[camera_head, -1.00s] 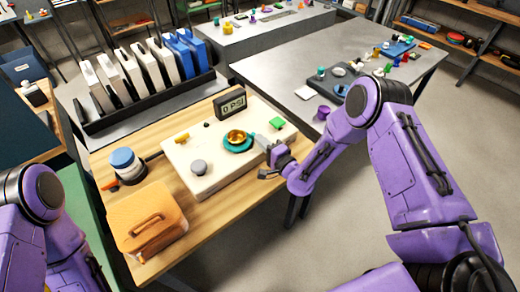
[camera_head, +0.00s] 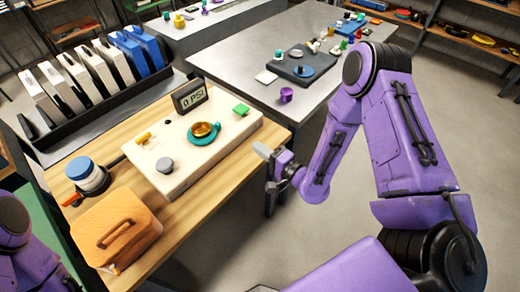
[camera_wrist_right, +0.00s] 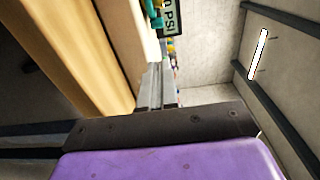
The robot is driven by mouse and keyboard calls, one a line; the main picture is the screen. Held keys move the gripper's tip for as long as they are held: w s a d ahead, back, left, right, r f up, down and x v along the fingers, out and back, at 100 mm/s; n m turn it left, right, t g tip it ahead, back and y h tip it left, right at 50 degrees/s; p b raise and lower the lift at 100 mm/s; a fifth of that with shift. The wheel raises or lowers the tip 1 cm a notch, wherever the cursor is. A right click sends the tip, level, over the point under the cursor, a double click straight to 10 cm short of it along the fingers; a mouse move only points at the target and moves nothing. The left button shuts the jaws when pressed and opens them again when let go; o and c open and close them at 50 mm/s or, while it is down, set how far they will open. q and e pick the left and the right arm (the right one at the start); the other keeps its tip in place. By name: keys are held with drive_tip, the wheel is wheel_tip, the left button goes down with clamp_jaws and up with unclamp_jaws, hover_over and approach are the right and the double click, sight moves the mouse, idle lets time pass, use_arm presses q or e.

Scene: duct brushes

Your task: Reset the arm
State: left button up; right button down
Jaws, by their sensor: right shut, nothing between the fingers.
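My right arm is purple. Its gripper (camera_head: 264,152) is shut and empty, just off the right edge of the wooden table (camera_head: 215,172) in the head view. In the right wrist view its closed fingers (camera_wrist_right: 156,88) point along the table's side. A cream panel (camera_head: 205,148) on the table holds a brass-and-teal round fitting (camera_head: 204,132), a grey knob (camera_head: 165,165), a green block (camera_head: 241,109) and a yellow lever (camera_head: 143,137). A display (camera_head: 189,95) reading "0 PSI" stands at its back. Only purple links of my left arm show at the lower left; its gripper is not visible.
An orange case (camera_head: 115,228) and a blue-topped round canister (camera_head: 88,175) stand on the table's left part. A rack of white and blue binders (camera_head: 80,80) is behind. A grey table (camera_head: 262,50) with small parts lies beyond. Floor right of the wooden table is open.

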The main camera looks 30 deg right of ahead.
drive_tip(key=shift+s+d+r, duration=0.1)
drive_tip(key=shift+s+d, duration=0.05)
drive_tip(key=shift+s, duration=0.2)
drive_tip(key=s+d+f+n+g+h, duration=0.3)
drive_tip(key=s+f+n+g+h, duration=0.3)
drive_tip(key=s+f, duration=0.45)
drive_tip(key=s+d+f+g+h, duration=0.1)
drive_tip(key=s+f+g, duration=0.1)
drive_tip(key=s, duration=0.3)
drive_tip(key=s+d+f+g+h, duration=0.1)
drive_tip(key=s+f+g, duration=0.2)
drive_tip(key=s, duration=0.3)
drive_tip(key=s+d+f+n+g+h, duration=0.1)
drive_tip(key=s+f+g, duration=0.1)
drive_tip(key=s, duration=0.3)
drive_tip(key=shift+s+f+g, duration=0.25)
drive_tip(key=shift+s+g, duration=0.05)
